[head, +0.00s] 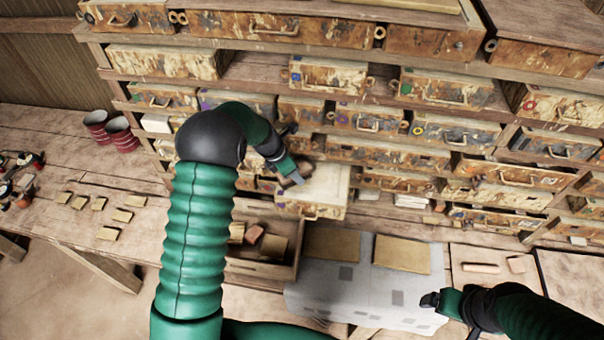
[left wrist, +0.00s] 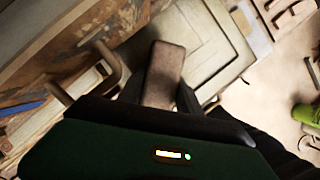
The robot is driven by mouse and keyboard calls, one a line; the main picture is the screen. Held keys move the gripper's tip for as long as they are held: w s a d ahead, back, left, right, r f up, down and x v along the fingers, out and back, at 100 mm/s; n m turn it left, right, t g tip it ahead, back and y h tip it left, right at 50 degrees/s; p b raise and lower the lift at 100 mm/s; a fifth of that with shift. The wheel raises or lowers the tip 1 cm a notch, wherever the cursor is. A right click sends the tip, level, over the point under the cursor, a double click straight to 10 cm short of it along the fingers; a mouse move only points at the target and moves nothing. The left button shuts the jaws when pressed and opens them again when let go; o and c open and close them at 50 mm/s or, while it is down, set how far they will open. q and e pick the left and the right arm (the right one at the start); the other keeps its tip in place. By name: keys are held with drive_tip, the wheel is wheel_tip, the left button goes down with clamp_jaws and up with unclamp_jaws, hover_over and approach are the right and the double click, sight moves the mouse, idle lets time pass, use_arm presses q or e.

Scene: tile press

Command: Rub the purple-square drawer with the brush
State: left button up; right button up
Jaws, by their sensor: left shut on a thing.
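My left gripper (head: 292,180) is in front of the drawer wall, just above a pulled-out drawer with a pale top (head: 325,186). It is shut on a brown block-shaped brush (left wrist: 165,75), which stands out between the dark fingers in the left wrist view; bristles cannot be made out. A drawer with a small purplish mark (head: 357,118) is up and right of the gripper. Another purplish mark is on a drawer (head: 240,105) partly behind my left arm. The marks' shapes are too small to tell. My right gripper (head: 432,300) is low at the right, apart from the drawers.
An open drawer (head: 262,270) with small blocks is below my left gripper. A grey patterned cloth (head: 350,300) and tan boards (head: 402,254) lie on the bench. Red striped cups (head: 121,134) and several small tiles (head: 108,234) are at the left.

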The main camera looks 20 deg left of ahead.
use_arm(q)
drive_tip(key=shift+s+a+f, duration=0.1)
drive_tip(key=shift+s+a, duration=0.05)
wheel_tip(320, 180, up, 5)
drive_tip(key=shift+a+r, duration=0.1)
drive_tip(key=shift+r, duration=0.55)
drive_tip(key=shift+w+r, duration=0.2)
drive_tip(key=shift+r, duration=0.85)
drive_tip(key=shift+s+r, duration=0.2)
drive_tip(key=shift+r, duration=0.2)
drive_tip(key=shift+w+f, duration=0.1)
drive_tip(key=shift+f, duration=0.05)
